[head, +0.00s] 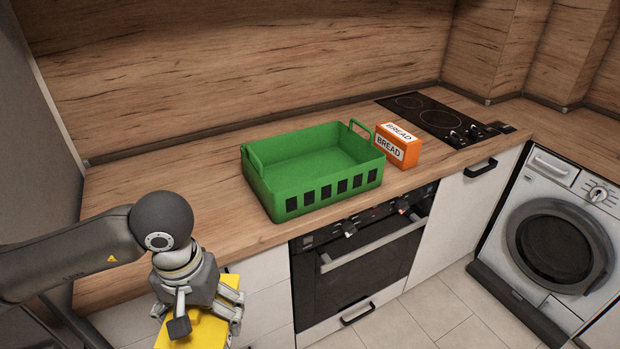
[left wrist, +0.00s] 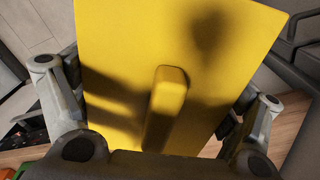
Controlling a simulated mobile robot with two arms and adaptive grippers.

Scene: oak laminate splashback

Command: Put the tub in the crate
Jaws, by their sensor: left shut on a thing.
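The yellow tub (head: 208,334) is at the bottom of the head view, in front of the counter edge and partly cut off by the frame. My left gripper (head: 204,312) is shut on it from above. In the left wrist view, the tub's flat yellow top (left wrist: 215,60) with a raised ridge fills the middle, with a gripper finger on either side. The green crate (head: 328,194) stands on the counter, to the right of and beyond the gripper. Its visible inside is empty. My right gripper is not in view.
An orange bread box (head: 398,146) stands on the counter just right of the crate. A black hob (head: 440,117) lies behind it to the right. The counter (head: 190,190) left of the crate is bare. The crate has upright handles (head: 252,160) at its ends.

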